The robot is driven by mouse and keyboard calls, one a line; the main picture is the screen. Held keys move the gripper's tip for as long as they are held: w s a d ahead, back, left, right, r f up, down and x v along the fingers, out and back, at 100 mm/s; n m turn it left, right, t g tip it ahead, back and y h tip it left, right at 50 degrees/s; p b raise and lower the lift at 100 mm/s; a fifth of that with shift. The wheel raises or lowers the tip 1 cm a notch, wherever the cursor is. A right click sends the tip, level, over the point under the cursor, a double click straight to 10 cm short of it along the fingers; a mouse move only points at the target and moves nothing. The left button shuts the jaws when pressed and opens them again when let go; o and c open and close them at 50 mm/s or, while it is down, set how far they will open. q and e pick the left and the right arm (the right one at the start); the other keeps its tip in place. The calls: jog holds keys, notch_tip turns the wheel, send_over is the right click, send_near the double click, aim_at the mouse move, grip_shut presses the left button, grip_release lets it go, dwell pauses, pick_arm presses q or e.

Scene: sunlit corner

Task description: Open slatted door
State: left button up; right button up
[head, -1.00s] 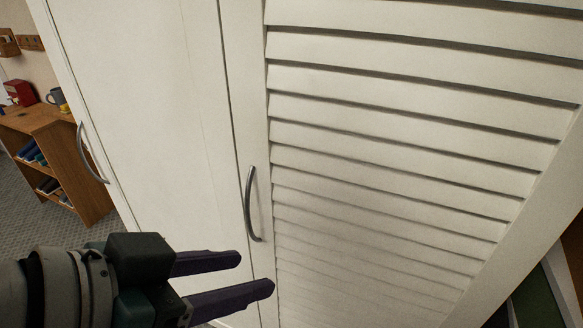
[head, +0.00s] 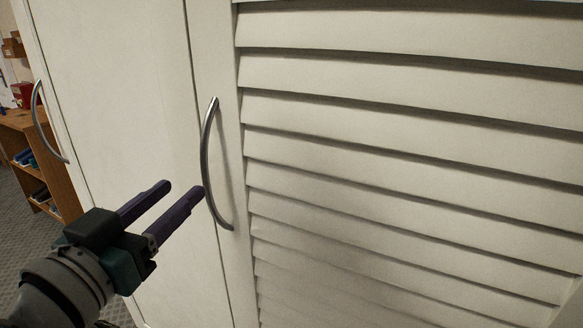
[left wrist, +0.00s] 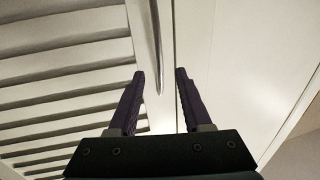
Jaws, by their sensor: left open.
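The white slatted door (head: 400,150) fills the right of the head view and looks closed. Its curved metal handle (head: 208,160) stands upright near the door's left edge. My left gripper (head: 187,189) is open and empty, just left of the handle's lower half in the head view; whether a finger touches it I cannot tell. In the left wrist view the slatted door (left wrist: 60,85) is on the left, and the handle (left wrist: 156,50) shows ahead, between the lines of the two open fingers (left wrist: 160,75). My right gripper is not in view.
A plain white door (head: 120,110) with its own curved handle (head: 45,125) adjoins on the left. Beyond it, a wooden shelf unit (head: 45,165) with a red object (head: 22,94) on top stands on grey carpet (head: 30,235).

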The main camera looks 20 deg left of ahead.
aim_at(204, 171)
pick_arm(q)
jog(key=w, duration=0.6)
jog(key=shift+w+a, duration=0.3)
jog(key=shift+w, duration=0.05)
grip_shut()
dwell(1.1)
